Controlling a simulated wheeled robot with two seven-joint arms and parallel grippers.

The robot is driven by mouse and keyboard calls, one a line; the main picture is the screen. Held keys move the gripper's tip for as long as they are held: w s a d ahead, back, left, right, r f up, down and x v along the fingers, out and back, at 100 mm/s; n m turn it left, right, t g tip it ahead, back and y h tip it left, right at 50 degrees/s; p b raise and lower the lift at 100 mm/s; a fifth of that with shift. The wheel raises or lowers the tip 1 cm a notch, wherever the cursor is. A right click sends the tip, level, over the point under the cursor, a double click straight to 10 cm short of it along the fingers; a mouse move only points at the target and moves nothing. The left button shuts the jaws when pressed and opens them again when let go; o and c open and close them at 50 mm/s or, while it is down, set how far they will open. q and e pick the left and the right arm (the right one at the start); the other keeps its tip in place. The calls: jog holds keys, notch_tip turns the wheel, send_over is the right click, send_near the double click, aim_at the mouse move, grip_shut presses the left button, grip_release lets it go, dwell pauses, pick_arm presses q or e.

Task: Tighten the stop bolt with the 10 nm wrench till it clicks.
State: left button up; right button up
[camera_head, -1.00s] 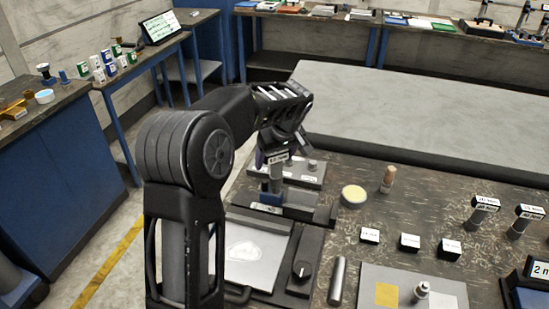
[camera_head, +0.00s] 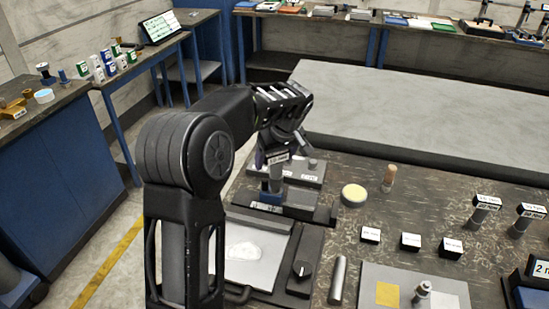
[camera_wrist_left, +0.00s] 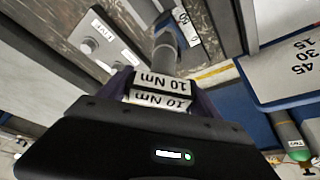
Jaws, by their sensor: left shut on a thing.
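My left gripper (camera_head: 280,148) is shut on the 10 Nm wrench, whose labelled head (camera_head: 277,158) shows just below the fingers in the head view. The wrench's grey shaft (camera_head: 275,172) points down to a fixture with a blue part (camera_head: 270,187) on the bench. In the left wrist view the "10 Nm" labels on the wrench (camera_wrist_left: 162,90) sit between the fingers, and its shaft (camera_wrist_left: 165,57) runs away from the camera. The stop bolt cannot be made out; the wrench's lower end hides that spot. My right gripper is not in view.
A grey block with knobs (camera_head: 312,168) stands just behind the fixture. A round yellow-topped tin (camera_head: 354,194) and a wooden-handled tool (camera_head: 388,178) are to its right. Two more labelled wrenches (camera_head: 485,208) (camera_head: 526,217) stand upright farther right. Small label blocks (camera_head: 411,241) lie between.

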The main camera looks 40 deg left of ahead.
pick_arm(q)
jog(key=shift+f+b, duration=1.05)
jog(key=shift+f, duration=0.15)
jog(key=shift+m+t, duration=0.4)
jog(key=shift+m, duration=0.7)
jog(key=shift+w+d+m+h, duration=0.15)
jog(key=shift+m+h, duration=0.25)
jog(key=shift+m, duration=0.5)
jog(key=shift+r+m+t+h, duration=0.1)
jog(key=shift+m+t+h, duration=0.35)
jog(key=shift+m, duration=0.75)
jog(key=shift+w+d, duration=0.1)
jog(key=shift+n+y, duration=0.25)
jog(key=shift+n, duration=0.15)
